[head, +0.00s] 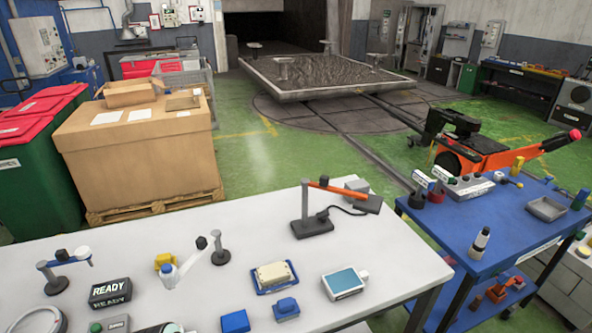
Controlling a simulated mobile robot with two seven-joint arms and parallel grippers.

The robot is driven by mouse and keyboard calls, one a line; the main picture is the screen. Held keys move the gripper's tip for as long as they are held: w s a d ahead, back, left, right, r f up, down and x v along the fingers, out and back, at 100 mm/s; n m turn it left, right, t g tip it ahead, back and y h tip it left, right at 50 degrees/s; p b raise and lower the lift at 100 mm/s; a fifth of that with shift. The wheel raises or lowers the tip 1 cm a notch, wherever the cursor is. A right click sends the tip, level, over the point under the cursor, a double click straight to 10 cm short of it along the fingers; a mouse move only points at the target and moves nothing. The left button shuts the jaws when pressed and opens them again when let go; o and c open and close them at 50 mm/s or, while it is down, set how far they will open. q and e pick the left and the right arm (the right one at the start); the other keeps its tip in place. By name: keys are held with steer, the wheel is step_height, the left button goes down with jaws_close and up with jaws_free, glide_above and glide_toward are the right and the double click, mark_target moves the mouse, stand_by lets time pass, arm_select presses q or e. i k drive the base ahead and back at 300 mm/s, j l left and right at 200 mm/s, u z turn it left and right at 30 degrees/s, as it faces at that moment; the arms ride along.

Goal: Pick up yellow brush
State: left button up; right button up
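No thing in view shows clearly as a yellow brush. A small yellow object (165,261) sits on the white table (330,258), just behind a white and blue piece (168,274); its shape is too small to tell. I see neither of my grippers in the head view.
The white table also holds a black READY box (110,291), a desk lamp (313,224), a blue tray with a cream block (274,276) and a blue-topped device (344,282). A large cardboard box (140,157) stands behind. Green floor lies beyond.

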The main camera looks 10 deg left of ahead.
mark_target(162, 258)
steer(key=u, duration=1.45)
